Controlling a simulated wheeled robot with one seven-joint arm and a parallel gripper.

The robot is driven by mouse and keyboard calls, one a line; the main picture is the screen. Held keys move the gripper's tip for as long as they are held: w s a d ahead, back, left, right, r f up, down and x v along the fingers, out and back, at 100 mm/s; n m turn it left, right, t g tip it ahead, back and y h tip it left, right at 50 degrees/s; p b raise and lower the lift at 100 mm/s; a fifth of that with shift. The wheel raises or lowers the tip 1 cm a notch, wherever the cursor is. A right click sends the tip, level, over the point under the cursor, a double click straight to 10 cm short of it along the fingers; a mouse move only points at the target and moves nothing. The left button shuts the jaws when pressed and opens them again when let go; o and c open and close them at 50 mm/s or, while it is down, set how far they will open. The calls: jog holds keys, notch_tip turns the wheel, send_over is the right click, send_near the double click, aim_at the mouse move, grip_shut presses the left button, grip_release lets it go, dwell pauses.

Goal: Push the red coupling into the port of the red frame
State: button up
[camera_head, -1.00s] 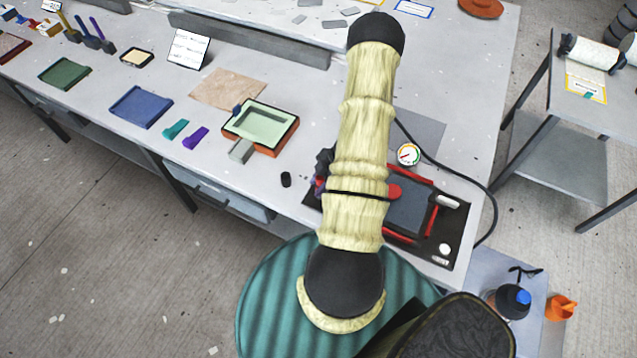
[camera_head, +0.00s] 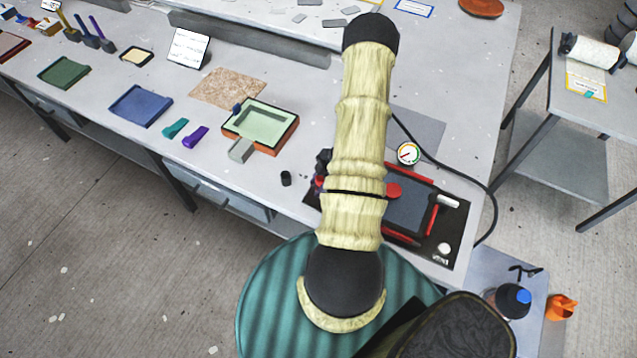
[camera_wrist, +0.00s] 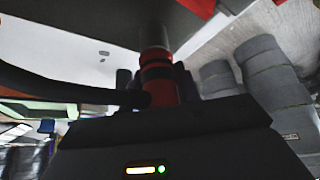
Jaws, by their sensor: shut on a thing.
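The red coupling (camera_wrist: 158,78) is a red cylinder with dark rings, seen in the middle of the wrist view. My gripper (camera_wrist: 160,97) is shut on it. A grey metallic cylinder (camera_wrist: 154,37) lies in line with its far end; I cannot tell whether this is the port or part of the coupling, nor how deep anything sits. The red frame (camera_head: 433,222) lies around a dark panel on a black base on the bench in the head view. My arm hides its left part. My gripper (camera_head: 322,168) shows only partly there, at the frame's left side.
A round gauge (camera_head: 408,153) stands behind the frame, with a black hose (camera_head: 478,184) curving right. A small black cylinder (camera_head: 286,178) stands near the bench's front edge. An orange-and-green mould (camera_head: 263,122) lies to the left. Bench between these is mostly clear.

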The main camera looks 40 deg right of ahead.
jog(key=shift+f, duration=0.25)
jog(key=o, duration=1.1)
jog(key=b+v, duration=0.2)
jog(key=v, duration=1.5)
jog(key=shift+r+b, duration=0.2)
jog(key=shift+b, duration=0.2)
jog(key=shift+w, duration=0.1)
